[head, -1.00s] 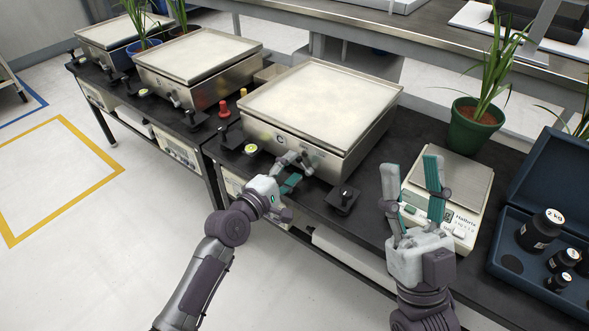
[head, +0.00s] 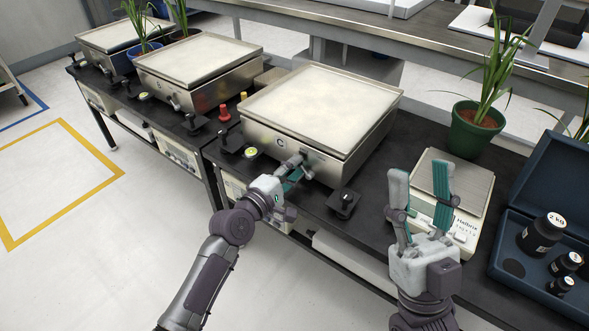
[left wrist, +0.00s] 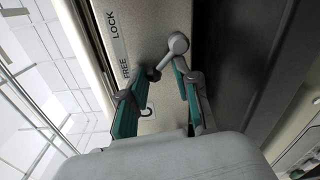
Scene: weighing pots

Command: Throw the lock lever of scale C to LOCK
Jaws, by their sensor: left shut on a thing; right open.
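Scale C (head: 262,137) is a steel box with a pale top plate, standing on the dark bench. Its grey lock lever has a round knob (left wrist: 178,43) and shows on the front face in the left wrist view, beside a strip marked LOCK (left wrist: 115,25) and FREE (left wrist: 124,66). My left gripper (head: 291,172) is at the front of scale C, shut on the lever; its teal-padded fingers (left wrist: 160,90) flank the lever in the left wrist view. The fingers partly hide the lever in the head view. My right gripper (head: 422,185) is open and empty, raised in front of the small balance.
The small balance (head: 465,190), a potted plant (head: 473,132) and a blue weight case (head: 550,170) stand to the right. A black knobbed block (head: 343,203) sits near the bench edge, right of my left gripper. Scale B (head: 195,95) stands left, beyond a red peg (head: 224,112).

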